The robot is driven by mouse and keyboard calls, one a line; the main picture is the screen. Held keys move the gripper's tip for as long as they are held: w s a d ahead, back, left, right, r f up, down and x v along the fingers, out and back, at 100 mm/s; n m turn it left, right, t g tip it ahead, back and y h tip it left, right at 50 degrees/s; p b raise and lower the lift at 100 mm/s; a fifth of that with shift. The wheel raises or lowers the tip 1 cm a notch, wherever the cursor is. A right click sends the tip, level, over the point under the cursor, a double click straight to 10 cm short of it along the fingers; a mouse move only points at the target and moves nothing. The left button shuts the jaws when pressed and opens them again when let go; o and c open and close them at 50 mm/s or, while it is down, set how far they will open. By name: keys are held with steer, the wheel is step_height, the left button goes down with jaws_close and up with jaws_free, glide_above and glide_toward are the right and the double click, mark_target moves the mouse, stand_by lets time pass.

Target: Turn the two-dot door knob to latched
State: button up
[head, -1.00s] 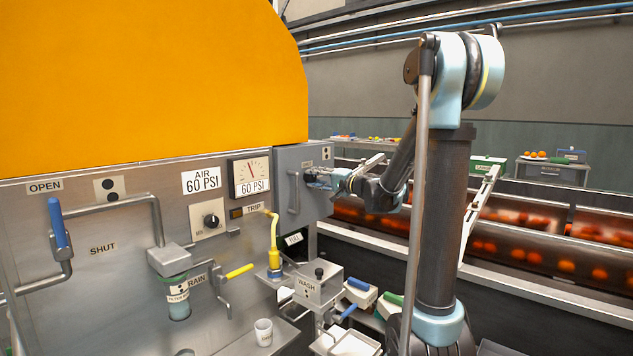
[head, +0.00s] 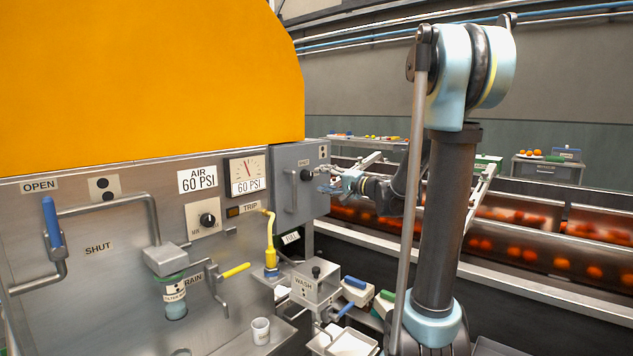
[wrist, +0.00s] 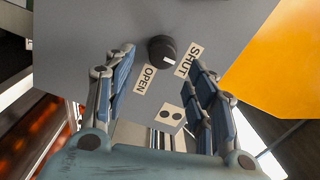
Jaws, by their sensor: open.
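The two-dot door is a grey box door (head: 288,206) on the machine's right end in the head view. Its dark round knob (head: 306,177) sits beside a two-dot tag (head: 323,152). In the wrist view the knob (wrist: 160,48) lies between OPEN (wrist: 146,80) and SHUT (wrist: 189,60) labels. A white mark on its face lies toward the side between the labels. The two-dot tag also shows there (wrist: 171,115). My gripper (head: 323,180) is open in front of the knob. In the wrist view its fingers (wrist: 162,58) stand either side of the knob, apart from it.
Below are a yellow hose fitting (head: 270,245), the WASH box (head: 316,285) and a yellow lever (head: 236,270). A conveyor with oranges (head: 480,245) runs behind my arm.

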steer(key=v, duration=0.6)
stand_by(0.3)
steer(key=s+f+n+g+h, duration=0.4)
steer(key=s+f+g+h, duration=0.2)
steer(key=s+f, duration=1)
steer(key=s+d+f+g+h, duration=0.1)
steer(key=s+d+f+h, duration=0.3)
steer(key=s+d, duration=0.3)
steer(key=s+d+f+n+g+h, duration=0.1)
steer(key=s+d+f+h, duration=0.3)
steer(key=s+d, duration=0.3)
steer(key=s+f, duration=0.1)
steer(key=s, duration=0.2)
steer(key=shift+s+d+f+g, duration=0.25)
steer(key=shift+s+d+g, duration=0.1)
steer(key=shift+d+g, duration=0.05)
